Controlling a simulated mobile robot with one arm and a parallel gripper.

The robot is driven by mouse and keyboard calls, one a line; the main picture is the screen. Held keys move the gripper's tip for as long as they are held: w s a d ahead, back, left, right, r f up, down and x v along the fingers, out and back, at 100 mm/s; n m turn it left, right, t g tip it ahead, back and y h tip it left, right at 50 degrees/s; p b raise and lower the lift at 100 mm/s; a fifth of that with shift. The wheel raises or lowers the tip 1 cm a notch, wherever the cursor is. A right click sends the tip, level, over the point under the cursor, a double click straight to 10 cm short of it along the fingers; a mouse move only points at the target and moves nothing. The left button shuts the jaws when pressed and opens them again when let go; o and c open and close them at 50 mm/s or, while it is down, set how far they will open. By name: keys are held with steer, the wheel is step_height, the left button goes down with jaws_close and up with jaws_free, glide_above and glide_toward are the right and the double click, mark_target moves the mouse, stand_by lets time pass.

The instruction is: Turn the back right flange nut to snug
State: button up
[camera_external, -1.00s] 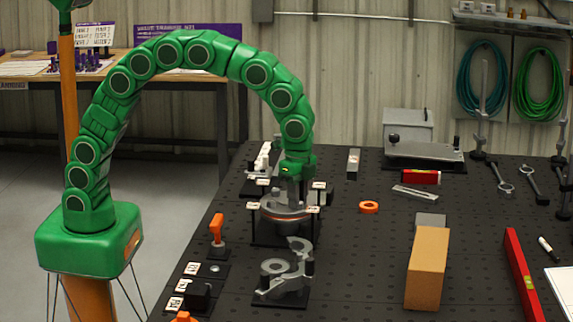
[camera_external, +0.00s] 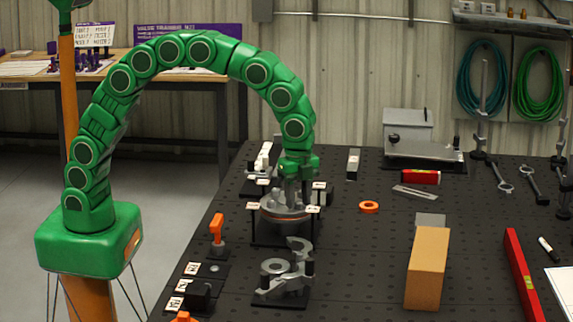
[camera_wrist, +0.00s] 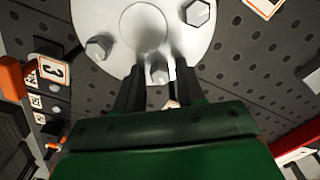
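The flange (camera_external: 284,211) is a round grey metal disc on a black stand, with an orange-red band below its top; my gripper (camera_external: 294,202) is over its back right part. In the wrist view the pale disc (camera_wrist: 125,22) carries a left hex nut (camera_wrist: 98,47), a right hex nut (camera_wrist: 197,12) and a third nut (camera_wrist: 158,72) between my fingers. My gripper (camera_wrist: 159,80) is open, with a gap visible on both sides of that third nut. I cannot tell how far each nut is threaded down.
Small numbered cards (camera_external: 252,205) stand close around the flange. A grey clamp-like fixture (camera_external: 285,270) is in front, and an orange-handled tool (camera_external: 217,232) to the left.

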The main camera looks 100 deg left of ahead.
mark_target(298, 202)
steer(key=shift+o, duration=0.7)
step_height(298, 202, up, 8)
steer(key=shift+f, duration=0.2)
steer(key=shift+r, duration=0.1)
steer(key=shift+s, duration=0.25)
steer(key=s+a+r+n, duration=0.2)
steer(key=s+n, duration=0.1)
steer(key=s, duration=0.8)
steer(key=s+a+r+n, duration=0.1)
steer(key=s+r+n, duration=0.1)
steer(key=s, duration=0.8)
steer(key=s+a+f+n+g, duration=0.1)
steer(key=s+f+n, duration=0.1)
steer(key=s, duration=1)
steer(key=s+a+f+n, duration=0.1)
steer(key=s+f+n, duration=0.2)
steer(key=s, duration=0.9)
steer(key=shift+s+f+n+g, duration=0.15)
steer(key=shift+s+n+g, duration=0.25)
